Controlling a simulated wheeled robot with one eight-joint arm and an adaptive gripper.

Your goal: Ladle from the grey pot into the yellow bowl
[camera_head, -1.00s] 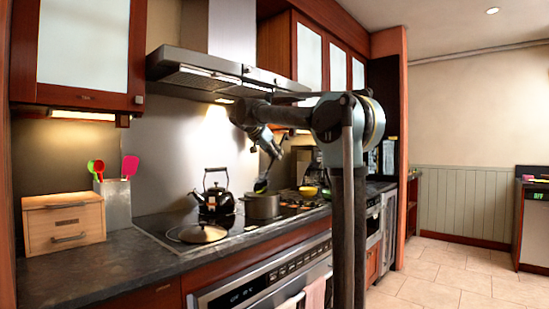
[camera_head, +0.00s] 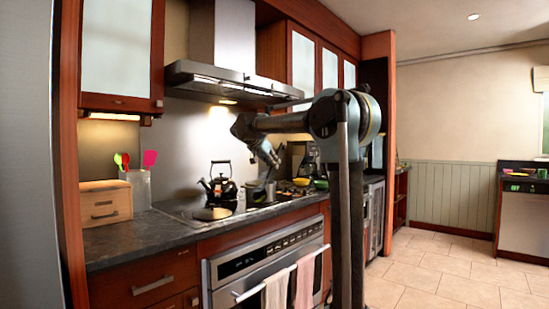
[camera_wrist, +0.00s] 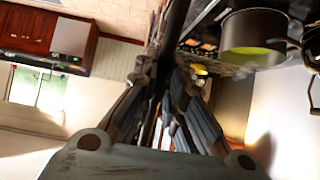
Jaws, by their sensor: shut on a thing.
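My gripper (camera_head: 268,158) points down over the stove; in the wrist view its fingers (camera_wrist: 163,80) are closed around a long dark shaft, apparently the ladle handle (camera_wrist: 174,25). The ladle's scoop cannot be made out. The grey pot (camera_head: 256,192) stands on the cooktop just below the gripper, right of the kettle. In the wrist view the pot (camera_wrist: 255,24) is at the upper right, with yellow-green showing at it. The yellow bowl (camera_head: 302,182) is right of the pot; a small yellow shape in the wrist view (camera_wrist: 198,70) is probably this bowl.
A black kettle (camera_head: 220,183) stands left of the pot, with a lid (camera_head: 211,213) in front. A green bowl (camera_head: 321,184) sits beside the yellow one. The range hood (camera_head: 225,80) hangs above. Towels (camera_head: 306,282) hang on the oven; floor at right is clear.

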